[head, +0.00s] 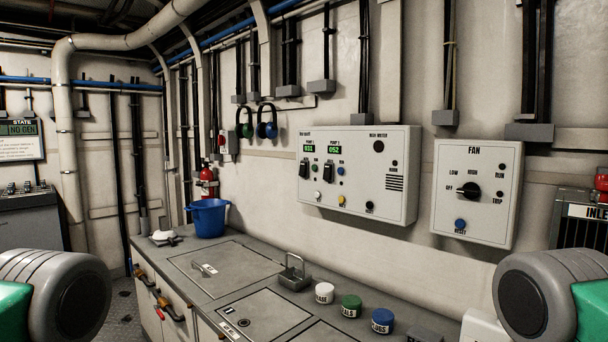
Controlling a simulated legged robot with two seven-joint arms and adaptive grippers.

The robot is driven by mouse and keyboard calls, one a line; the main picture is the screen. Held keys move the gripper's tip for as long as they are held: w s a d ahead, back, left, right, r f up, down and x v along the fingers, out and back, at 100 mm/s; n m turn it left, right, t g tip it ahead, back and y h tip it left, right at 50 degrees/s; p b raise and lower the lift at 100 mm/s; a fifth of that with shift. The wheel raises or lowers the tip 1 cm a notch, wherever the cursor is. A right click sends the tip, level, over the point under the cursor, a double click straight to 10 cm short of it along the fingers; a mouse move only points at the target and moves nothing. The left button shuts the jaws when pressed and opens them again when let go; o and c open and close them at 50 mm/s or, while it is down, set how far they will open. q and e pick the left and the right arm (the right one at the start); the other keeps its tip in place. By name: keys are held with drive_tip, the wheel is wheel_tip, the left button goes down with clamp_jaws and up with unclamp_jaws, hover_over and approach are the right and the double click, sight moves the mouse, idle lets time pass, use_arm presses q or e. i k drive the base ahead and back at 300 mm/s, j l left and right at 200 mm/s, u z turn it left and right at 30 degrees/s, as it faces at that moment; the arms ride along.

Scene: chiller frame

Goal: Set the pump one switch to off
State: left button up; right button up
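The pump control panel (366,215) is a pale box on the wall, right of centre in the head view. Its left column has a lit green display (309,149) with a black switch, seemingly the pump one switch (303,170), below it. A second display (335,150) and a similar black switch (330,171) sit just to the right. The small labels are hard to read, and I cannot tell which way either switch is set. Rounded grey and green parts of my arms show at both lower corners. Neither gripper is in view, and nothing touches the panel.
A fan panel (475,218) with a black knob hangs to the right. The space before the panels looks clear.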

sight(303, 166)
drive_tip(key=i+j+u, duration=0.3)
drive_tip(key=i+j, duration=0.5)
drive_tip(key=j, duration=0.15)
drive_tip(key=i+j+u, duration=0.3)
drive_tip(key=i+j, duration=0.45)
drive_tip(key=i, duration=0.1)
